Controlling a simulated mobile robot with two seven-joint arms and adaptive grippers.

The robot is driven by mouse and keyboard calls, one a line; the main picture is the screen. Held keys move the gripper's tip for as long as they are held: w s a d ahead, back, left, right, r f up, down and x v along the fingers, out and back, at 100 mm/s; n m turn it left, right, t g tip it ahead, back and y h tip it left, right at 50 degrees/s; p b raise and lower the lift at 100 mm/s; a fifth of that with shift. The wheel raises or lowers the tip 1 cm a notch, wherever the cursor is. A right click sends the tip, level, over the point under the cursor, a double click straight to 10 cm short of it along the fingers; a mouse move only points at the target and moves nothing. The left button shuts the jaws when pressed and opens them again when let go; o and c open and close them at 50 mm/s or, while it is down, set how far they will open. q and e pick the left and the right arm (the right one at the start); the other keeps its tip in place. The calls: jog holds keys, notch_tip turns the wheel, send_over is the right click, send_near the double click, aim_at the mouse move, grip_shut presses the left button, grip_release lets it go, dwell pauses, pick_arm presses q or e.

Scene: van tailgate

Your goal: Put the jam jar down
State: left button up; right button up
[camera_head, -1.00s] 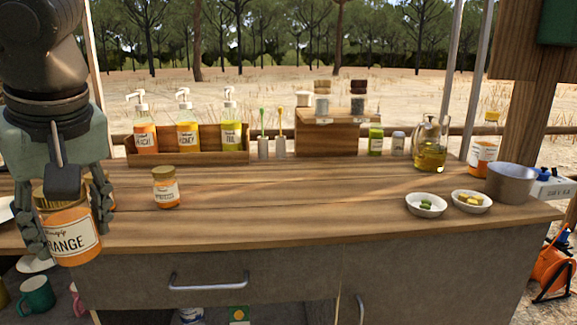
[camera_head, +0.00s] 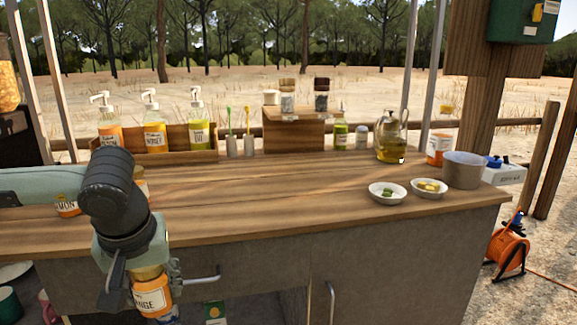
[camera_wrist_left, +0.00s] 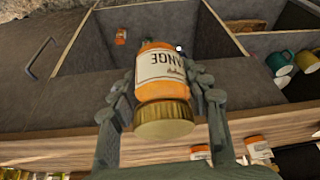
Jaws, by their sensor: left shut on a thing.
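The jam jar (camera_head: 152,296) is orange with a white label reading "ANGE" in part and a gold lid. My left gripper (camera_head: 150,280) is shut on it and holds it upright in front of the counter's front edge, below the top. In the left wrist view the jar (camera_wrist_left: 160,75) sits between the two fingers of the left gripper (camera_wrist_left: 165,95), its gold lid toward the camera. The wooden counter top (camera_head: 290,205) lies behind and above the jar. My right gripper is not in view.
Another jar (camera_head: 68,209) labelled "MON" stands at the counter's left, and one more is partly hidden behind my arm. Two white bowls (camera_head: 388,193) and a pot (camera_head: 463,170) stand at right. Pump bottles (camera_head: 154,130) stand at the back. The counter's middle is clear.

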pick_arm(q)
jog(key=w+d+f+m+h, duration=0.1)
jog(key=d+f+m, duration=0.3)
jog(key=f, duration=0.4)
jog(key=shift+d+t+h, duration=0.3)
jog(key=shift+d+h, duration=0.1)
jog(key=shift+d, duration=0.15)
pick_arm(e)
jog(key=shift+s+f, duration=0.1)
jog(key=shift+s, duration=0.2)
